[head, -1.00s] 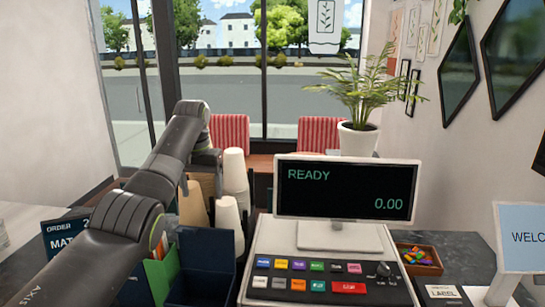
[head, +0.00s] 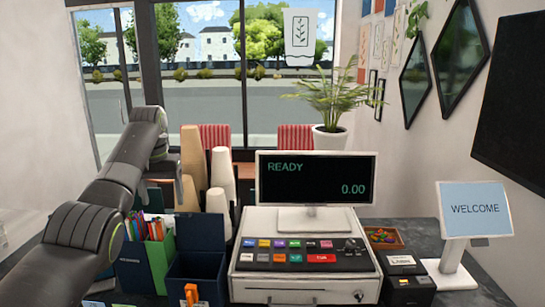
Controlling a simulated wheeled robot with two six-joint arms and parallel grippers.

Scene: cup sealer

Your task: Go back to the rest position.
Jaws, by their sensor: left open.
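My left arm comes in from the left side of the head view, bends at a high joint and points down. My left gripper (head: 166,172) hangs at its end, beside the stacks of cups, and is small and partly dark against them. It is open, and I see nothing held in it. Tan cups (head: 194,152) and white cups (head: 222,172) stand in tall stacks just right of it. Whether it touches a stack, I cannot tell. My right gripper is out of view.
A cash register (head: 300,275) with a READY display (head: 315,178) stands at centre. A dark blue box (head: 195,275) and a green pen holder (head: 158,262) stand left of it. A welcome sign (head: 474,210), a label printer (head: 402,270) and a candy tray (head: 384,237) are to the right.

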